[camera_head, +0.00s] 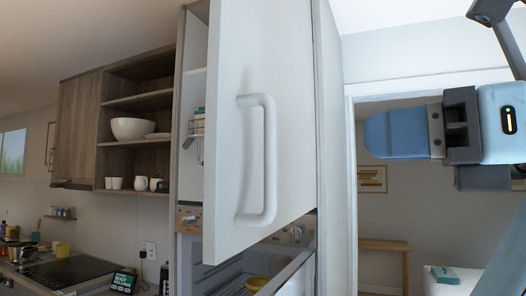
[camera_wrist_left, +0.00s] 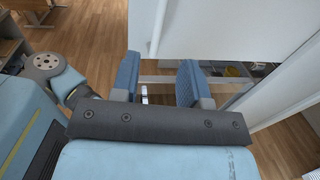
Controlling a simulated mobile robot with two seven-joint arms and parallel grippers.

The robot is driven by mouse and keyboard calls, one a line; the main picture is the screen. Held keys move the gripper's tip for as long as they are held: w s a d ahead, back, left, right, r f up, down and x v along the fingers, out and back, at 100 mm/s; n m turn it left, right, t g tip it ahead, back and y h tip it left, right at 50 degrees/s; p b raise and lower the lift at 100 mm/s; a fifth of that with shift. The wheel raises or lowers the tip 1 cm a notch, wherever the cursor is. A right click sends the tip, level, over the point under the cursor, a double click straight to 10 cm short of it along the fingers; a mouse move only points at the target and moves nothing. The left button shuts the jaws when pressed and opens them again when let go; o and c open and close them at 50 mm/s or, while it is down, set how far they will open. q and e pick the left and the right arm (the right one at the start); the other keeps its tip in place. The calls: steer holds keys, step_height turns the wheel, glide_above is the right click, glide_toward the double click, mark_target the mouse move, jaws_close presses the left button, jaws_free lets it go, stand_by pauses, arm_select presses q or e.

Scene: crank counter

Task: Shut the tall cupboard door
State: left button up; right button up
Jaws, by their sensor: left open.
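The tall cupboard door (camera_head: 228,100) stands open in the head view, swung out towards me, with a white bar handle (camera_head: 258,160) on its face. Left of it, the open cupboard (camera_head: 199,45) shows shelves and a wire rack with items; the door hides the rest. My left gripper (camera_head: 375,134) is right of the door in the head view, seen side-on and apart from the handle. In the left wrist view its two blue fingers (camera_wrist_left: 159,66) are spread with nothing between them, and a white panel (camera_wrist_left: 230,28) lies beyond them. My right gripper is not in view.
Open shelves (camera_head: 140,101) with a white bowl (camera_head: 134,128) are at left, above a counter with a hob (camera_head: 65,270). A doorway (camera_head: 352,200) is at right.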

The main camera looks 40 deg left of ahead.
mark_target(276, 146)
arm_select(q)
steer(key=a, duration=0.4)
steer(key=a+p, duration=0.1)
steer(key=a, duration=0.3)
steer(key=a+p, duration=0.1)
steer(key=a, duration=0.3)
steer(key=shift+s+a, duration=0.15)
steer(key=shift+s, duration=0.25)
steer(key=shift+a, duration=0.6)
steer(key=shift+c, duration=0.2)
jaws_close()
